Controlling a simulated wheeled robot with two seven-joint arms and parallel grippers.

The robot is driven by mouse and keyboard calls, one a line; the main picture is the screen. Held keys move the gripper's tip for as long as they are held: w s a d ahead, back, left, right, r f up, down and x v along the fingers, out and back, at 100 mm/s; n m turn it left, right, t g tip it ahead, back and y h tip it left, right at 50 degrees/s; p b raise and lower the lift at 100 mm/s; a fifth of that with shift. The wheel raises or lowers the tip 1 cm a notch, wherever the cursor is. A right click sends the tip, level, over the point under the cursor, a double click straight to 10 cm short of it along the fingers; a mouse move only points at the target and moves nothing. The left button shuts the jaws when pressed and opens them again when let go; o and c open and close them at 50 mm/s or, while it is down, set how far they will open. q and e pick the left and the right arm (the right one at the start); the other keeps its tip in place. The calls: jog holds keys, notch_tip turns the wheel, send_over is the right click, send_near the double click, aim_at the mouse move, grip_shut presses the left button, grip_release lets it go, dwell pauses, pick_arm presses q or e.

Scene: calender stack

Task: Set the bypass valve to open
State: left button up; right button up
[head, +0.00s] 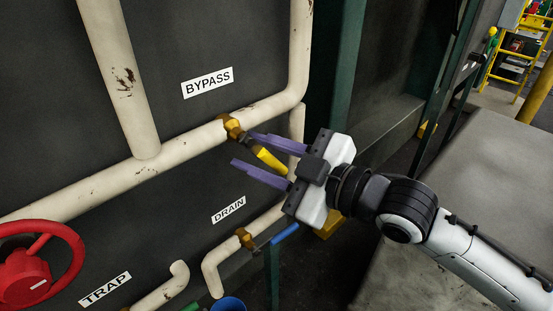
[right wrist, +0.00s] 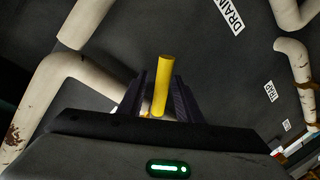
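The bypass valve (head: 232,127) is a brass body on the cream pipe below the BYPASS label (head: 207,83). Its yellow handle (head: 269,159) slants down and right from the body, at an angle to the pipe. My right gripper (head: 243,149) is open, with its purple fingers on either side of the handle. In the right wrist view the yellow handle (right wrist: 162,85) stands between the two dark fingers, with a gap visible on each side. The palm hides the handle's lower part there. My left gripper is not in view.
The drain valve (head: 244,238) with a blue handle (head: 285,233) sits below, near the DRAIN label (head: 228,210). A red handwheel (head: 37,266) is at lower left, near the TRAP label (head: 105,290). A vertical pipe (head: 299,45) and green post (head: 346,60) stand to the right.

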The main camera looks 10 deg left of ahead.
aim_at(274, 161)
jog(key=b+v, duration=0.1)
jog(key=v, duration=0.7)
jog(key=shift+d, duration=0.35)
jog(key=shift+s+d, duration=0.25)
jog(key=shift+s, duration=0.05)
jog(key=shift+c, duration=0.5)
